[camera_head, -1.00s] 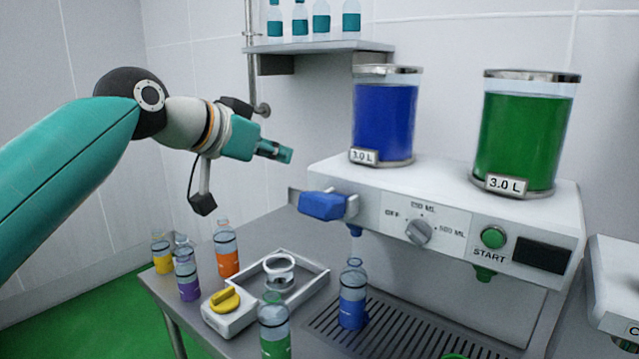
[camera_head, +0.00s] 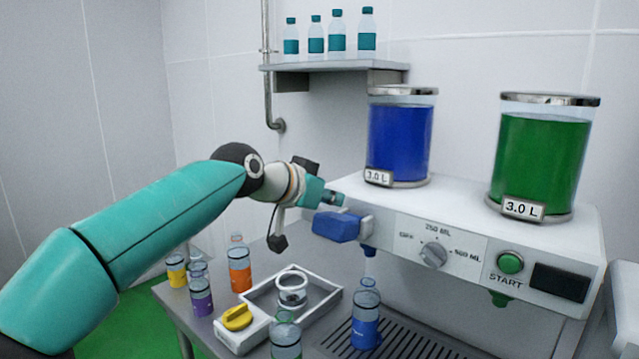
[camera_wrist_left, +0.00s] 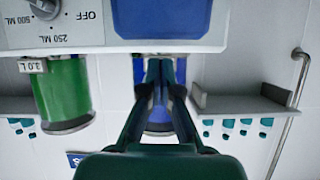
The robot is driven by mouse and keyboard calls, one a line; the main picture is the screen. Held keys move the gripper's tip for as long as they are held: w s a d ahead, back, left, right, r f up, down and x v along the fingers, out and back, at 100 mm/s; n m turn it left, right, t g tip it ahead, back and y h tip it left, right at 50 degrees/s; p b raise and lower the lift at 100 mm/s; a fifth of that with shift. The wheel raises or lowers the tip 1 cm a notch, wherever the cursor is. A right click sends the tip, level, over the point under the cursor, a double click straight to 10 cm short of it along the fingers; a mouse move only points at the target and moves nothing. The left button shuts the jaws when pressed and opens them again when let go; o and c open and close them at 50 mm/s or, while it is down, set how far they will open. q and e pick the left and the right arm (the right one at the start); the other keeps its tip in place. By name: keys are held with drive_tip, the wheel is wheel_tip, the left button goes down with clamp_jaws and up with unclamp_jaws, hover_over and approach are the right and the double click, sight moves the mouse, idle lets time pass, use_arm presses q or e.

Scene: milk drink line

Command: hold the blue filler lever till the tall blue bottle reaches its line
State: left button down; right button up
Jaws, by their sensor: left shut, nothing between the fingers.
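The blue filler lever (camera_head: 338,226) sticks out at the left front of the white filling machine (camera_head: 470,215). In the left wrist view the lever (camera_wrist_left: 160,18) is at the top, just beyond the fingertips. My left gripper (camera_head: 333,198) is shut and empty, just above and behind the lever in the head view; I cannot tell whether it touches it. Its shut fingers also show in the wrist view (camera_wrist_left: 160,75). The tall blue bottle (camera_head: 366,322) stands upright under the blue nozzle (camera_head: 369,251). Its fill line is too small to read. My right gripper is out of view.
A blue tank (camera_head: 399,145) and a green tank (camera_head: 540,155) stand on the machine. The knob (camera_head: 433,254) and green START button (camera_head: 510,263) are right of the lever. Orange (camera_head: 239,270), purple (camera_head: 201,297) and yellow (camera_head: 176,271) bottles stand left of a white tray (camera_head: 327,294).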

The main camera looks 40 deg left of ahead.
use_arm(q)
drive_tip(key=shift+s+f, duration=0.35)
drive_tip(key=shift+f, duration=0.65)
drive_tip(key=shift+w, duration=0.1)
